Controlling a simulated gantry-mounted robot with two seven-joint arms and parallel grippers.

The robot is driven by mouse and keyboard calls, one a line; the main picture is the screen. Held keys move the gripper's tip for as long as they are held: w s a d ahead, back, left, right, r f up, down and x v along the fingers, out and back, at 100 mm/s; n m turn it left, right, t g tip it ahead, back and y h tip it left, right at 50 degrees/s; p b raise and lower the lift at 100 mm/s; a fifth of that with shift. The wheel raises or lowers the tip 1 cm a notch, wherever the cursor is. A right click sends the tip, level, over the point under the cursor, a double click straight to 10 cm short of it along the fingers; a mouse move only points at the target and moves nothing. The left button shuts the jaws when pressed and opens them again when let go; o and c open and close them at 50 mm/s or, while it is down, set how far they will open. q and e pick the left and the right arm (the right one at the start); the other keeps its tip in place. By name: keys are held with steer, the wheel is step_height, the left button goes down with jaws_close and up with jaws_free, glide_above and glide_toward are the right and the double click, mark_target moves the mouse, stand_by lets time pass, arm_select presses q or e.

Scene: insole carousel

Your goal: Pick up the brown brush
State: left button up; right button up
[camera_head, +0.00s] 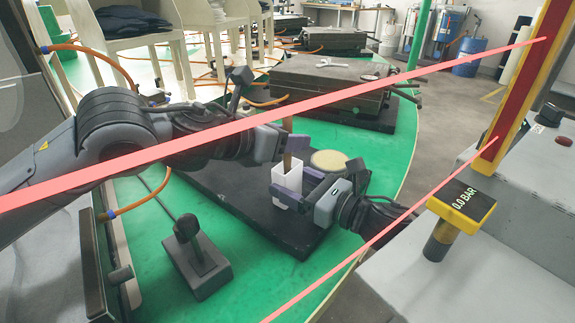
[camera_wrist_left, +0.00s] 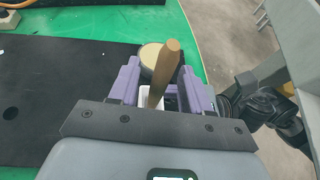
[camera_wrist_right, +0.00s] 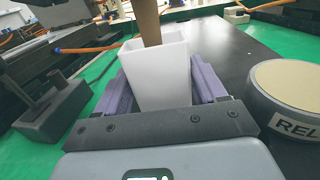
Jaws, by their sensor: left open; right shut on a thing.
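The brown brush (camera_head: 287,161) stands in a white cup (camera_head: 288,188), with its handle sticking up out of the top. The brush handle also shows in the left wrist view (camera_wrist_left: 164,72) and the right wrist view (camera_wrist_right: 148,22). Its lower end is hidden in the cup. My left gripper (camera_head: 287,144) is open, with its purple fingers on either side of the handle, above the cup (camera_wrist_left: 172,98). My right gripper (camera_head: 303,189) is shut on the white cup (camera_wrist_right: 155,78), with a purple finger on each side of it.
A round cream-topped button (camera_head: 328,160) is beside the cup on the black plate (camera_head: 225,187). A grey box with a lever (camera_head: 196,262) stands on the green surface. A grey metal mould (camera_head: 325,85) is behind. Pink beams cross the head view.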

arm_select(q)
steer(key=shift+x, duration=1)
jaws_close()
